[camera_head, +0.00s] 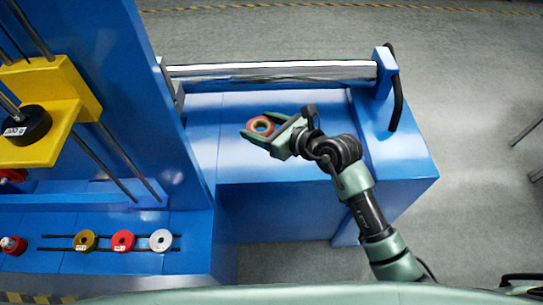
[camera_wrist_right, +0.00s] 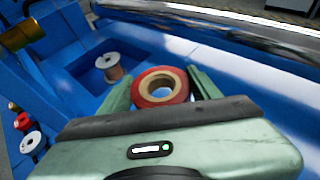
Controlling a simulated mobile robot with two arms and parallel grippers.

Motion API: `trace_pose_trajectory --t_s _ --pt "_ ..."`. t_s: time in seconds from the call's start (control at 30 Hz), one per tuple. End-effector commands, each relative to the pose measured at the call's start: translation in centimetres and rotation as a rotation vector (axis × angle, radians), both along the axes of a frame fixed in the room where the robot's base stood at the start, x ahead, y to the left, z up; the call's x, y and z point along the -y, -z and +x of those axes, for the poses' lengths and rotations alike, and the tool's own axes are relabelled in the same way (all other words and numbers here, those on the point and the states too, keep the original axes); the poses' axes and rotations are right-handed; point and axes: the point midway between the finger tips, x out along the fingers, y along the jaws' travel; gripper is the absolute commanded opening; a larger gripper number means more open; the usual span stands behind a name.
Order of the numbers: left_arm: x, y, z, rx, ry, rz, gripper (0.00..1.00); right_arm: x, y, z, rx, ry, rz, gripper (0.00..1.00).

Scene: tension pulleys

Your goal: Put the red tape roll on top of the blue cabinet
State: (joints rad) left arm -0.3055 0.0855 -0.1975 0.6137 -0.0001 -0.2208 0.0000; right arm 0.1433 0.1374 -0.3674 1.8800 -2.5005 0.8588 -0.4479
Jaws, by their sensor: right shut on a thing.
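The red tape roll (camera_head: 261,125) has a tan core with an open hole. It also shows in the wrist view (camera_wrist_right: 142,99). My right gripper (camera_head: 259,128) is shut on it, with one green finger on each side in the wrist view (camera_wrist_right: 162,88). The roll is over the blue cabinet (camera_head: 290,172), whose broad flat top spreads below the roller. I cannot tell whether the roll touches that top or is held just above it. My left gripper is not in view.
A metal roller (camera_head: 270,70) spans the back of the blue top, ending at a blue post (camera_head: 383,68). A tall blue panel (camera_head: 165,90) with a yellow bracket (camera_head: 60,85) stands at left. Yellow, red and white spools (camera_head: 123,240) line the lower-left ledge. The blue top's front is clear.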

Motion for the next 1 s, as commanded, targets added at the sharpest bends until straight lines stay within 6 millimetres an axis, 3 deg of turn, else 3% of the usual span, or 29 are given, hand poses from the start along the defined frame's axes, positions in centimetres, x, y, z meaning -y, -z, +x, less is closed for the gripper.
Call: trace_pose_trajectory --t_s 0.1,0.33,0.57,0.8,1.0 --pt "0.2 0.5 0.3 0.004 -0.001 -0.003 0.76 0.0 3.7 -0.1 -0.006 0.001 -0.001 0.14" --pt "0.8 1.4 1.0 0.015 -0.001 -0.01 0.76 0.1 9.3 0.0 -0.001 0.0 -0.001 0.14" --pt "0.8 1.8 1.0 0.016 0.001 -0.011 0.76 0.1 11.4 0.0 0.0 0.0 -0.001 0.14" --pt "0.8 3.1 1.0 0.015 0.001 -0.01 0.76 0.1 15.0 0.0 0.0 0.0 -0.001 0.14" --pt "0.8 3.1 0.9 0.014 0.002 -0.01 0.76 0.1 15.4 0.0 0.002 0.0 -0.001 0.14"
